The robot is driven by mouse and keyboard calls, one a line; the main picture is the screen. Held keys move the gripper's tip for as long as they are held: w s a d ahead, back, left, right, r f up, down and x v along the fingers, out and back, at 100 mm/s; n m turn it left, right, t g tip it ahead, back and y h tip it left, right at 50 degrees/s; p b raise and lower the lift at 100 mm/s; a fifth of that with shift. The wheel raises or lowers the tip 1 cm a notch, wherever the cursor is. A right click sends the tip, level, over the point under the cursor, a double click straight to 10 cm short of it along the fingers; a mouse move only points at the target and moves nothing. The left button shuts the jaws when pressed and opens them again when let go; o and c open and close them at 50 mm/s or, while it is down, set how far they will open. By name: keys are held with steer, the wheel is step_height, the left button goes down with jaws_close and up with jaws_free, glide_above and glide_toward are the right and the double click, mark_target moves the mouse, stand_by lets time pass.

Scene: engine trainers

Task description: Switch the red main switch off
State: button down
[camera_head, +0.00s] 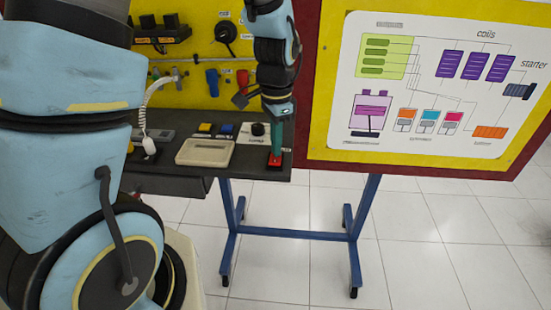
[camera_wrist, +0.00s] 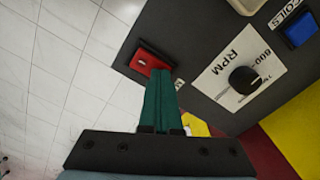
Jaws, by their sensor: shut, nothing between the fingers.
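The red main switch (camera_head: 275,160) sits at the right end of the dark bench panel. It also shows in the wrist view (camera_wrist: 146,63) as a red rocker in a dark frame, just beyond my fingertips. My gripper (camera_head: 277,150) points down at it with its green fingers together and nothing between them. In the wrist view the fingertips (camera_wrist: 160,72) overlap the near edge of the switch. I cannot tell whether they touch it. The fingers hide part of the switch.
The black RPM knob (camera_wrist: 244,80) stands beside the switch. A beige box (camera_head: 205,152) and yellow and blue buttons (camera_head: 226,129) lie to the left on the panel. A yellow diagram board (camera_head: 325,145) rises at the right. Tiled floor lies below.

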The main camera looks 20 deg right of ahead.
steer(key=shift+r, duration=0.1)
step_height(320, 180, up, 7)
steer(key=p, duration=0.6)
stand_by(0.5)
